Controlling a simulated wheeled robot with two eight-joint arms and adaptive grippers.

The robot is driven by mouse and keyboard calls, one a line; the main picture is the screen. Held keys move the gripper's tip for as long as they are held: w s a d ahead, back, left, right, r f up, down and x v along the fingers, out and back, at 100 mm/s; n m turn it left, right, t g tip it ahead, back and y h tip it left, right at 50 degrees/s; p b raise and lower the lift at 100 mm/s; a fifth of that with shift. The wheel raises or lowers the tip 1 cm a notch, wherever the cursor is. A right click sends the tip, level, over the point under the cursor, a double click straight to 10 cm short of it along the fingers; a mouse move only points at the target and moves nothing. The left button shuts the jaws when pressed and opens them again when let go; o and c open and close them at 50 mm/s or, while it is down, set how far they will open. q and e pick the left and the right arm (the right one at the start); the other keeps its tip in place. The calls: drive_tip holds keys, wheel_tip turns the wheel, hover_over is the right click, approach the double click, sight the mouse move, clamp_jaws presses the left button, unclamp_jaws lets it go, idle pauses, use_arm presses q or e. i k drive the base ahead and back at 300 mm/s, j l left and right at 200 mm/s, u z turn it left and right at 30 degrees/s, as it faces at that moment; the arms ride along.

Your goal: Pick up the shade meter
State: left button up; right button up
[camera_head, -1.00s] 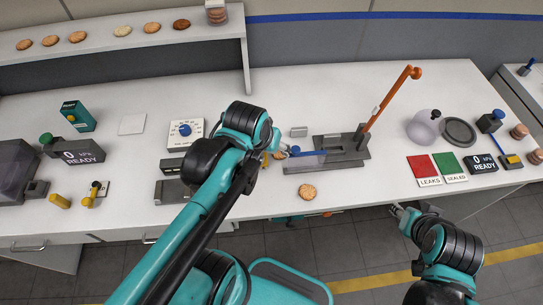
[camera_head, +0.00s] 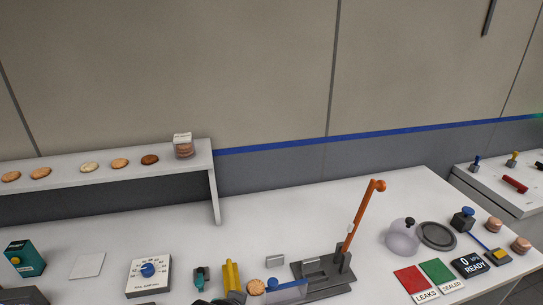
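A teal handheld-sized box with a yellow round button and a dark top patch (camera_head: 25,258) stands at the left edge of the bench; it looks like the shade meter, but I cannot read its label. A flat white square tile (camera_head: 87,265) lies to its right. A dark rounded shape at the bottom edge, below the yellow part, may be part of my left arm.
A white dial box (camera_head: 149,276) stands right of the tile. A small teal-and-black item (camera_head: 201,277) and a yellow upright part (camera_head: 231,274) stand mid-bench. An orange lever (camera_head: 363,215) rises from a grey fixture. A raised shelf (camera_head: 120,178) holds biscuits.

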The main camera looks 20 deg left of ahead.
sight(32, 264)
drive_tip(key=u, duration=2.45)
drive_tip(key=z, duration=0.55)
drive_tip(key=j+z, duration=0.4)
drive_tip(key=i+j+z, duration=0.1)
drive_tip(key=z, duration=0.25)
drive_tip(key=j+z, duration=0.4)
drive_tip(key=k+j+z, duration=0.1)
drive_tip(key=j+z, duration=0.15)
drive_tip(key=z, duration=0.15)
drive_tip(key=k+j, duration=0.1)
drive_tip(key=j, duration=0.35)
drive_tip(key=j+z, duration=0.15)
drive_tip(key=j, duration=0.25)
drive_tip(key=k+j, duration=0.15)
drive_tip(key=j, duration=0.25)
drive_tip(key=k+j+z, duration=0.1)
drive_tip(key=j, duration=0.35)
drive_tip(key=i, duration=0.3)
